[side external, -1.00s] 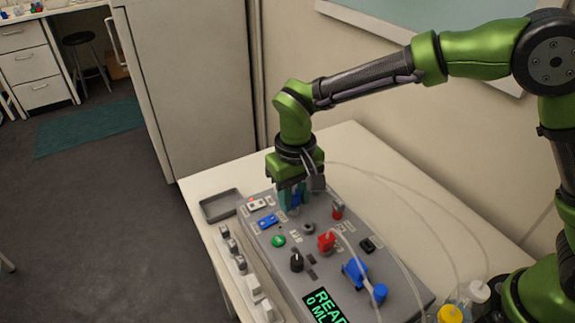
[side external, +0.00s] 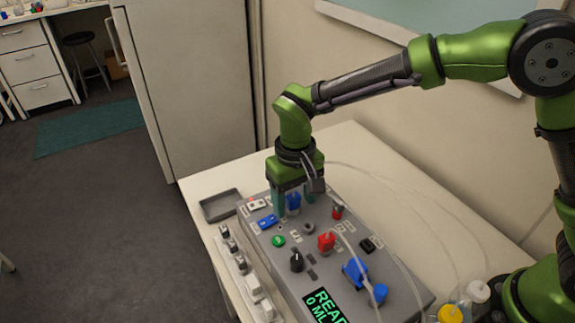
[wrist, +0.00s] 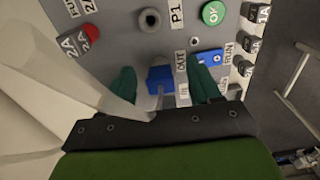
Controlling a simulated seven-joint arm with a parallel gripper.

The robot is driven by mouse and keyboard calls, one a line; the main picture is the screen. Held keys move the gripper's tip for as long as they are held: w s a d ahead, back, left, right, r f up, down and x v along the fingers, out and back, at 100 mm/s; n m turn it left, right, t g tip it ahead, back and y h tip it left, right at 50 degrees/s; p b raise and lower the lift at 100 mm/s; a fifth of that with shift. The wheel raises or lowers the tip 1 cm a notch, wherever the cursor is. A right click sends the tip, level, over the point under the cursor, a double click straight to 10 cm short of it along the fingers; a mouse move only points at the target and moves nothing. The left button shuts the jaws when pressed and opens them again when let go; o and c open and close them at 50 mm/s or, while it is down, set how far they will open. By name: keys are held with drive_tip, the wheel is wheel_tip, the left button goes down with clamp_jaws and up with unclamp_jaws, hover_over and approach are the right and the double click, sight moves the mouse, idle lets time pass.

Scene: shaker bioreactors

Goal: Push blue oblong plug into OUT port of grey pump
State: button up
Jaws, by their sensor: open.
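The grey pump (side external: 325,235) lies on the white table. The blue oblong plug (side external: 293,203) stands upright at the pump's far end, below my gripper; in the wrist view the blue plug (wrist: 160,78) sits beside the OUT label (wrist: 181,62). The OUT port itself is hidden under the plug, so I cannot tell how deep it sits. My gripper (side external: 293,205) is open. Its teal fingers stand on either side of the plug, apart from it, and also show in the wrist view (wrist: 163,85).
A red plug (side external: 326,242) and a larger blue part (side external: 355,271) sit on the panel nearer the camera. A blue switch (side external: 268,221) and green OK button (side external: 278,241) are close by. A grey tray (side external: 220,205) lies left. Clear tubes run along the right.

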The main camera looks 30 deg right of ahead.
sight(298, 198)
wheel_tip(298, 198, up, 17)
idle(0.4)
drive_tip(key=s+d+m+t+y, duration=0.1)
drive_tip(key=s+d+m+t, duration=0.1)
drive_tip(key=s+d, duration=0.6)
drive_tip(key=s+d+f+m+t+y, duration=0.1)
drive_tip(key=s+d+t, duration=0.4)
drive_tip(key=d, duration=0.8)
drive_tip(key=s+m, duration=0.1)
drive_tip(key=s, duration=0.2)
drive_tip(key=shift+f, duration=0.25)
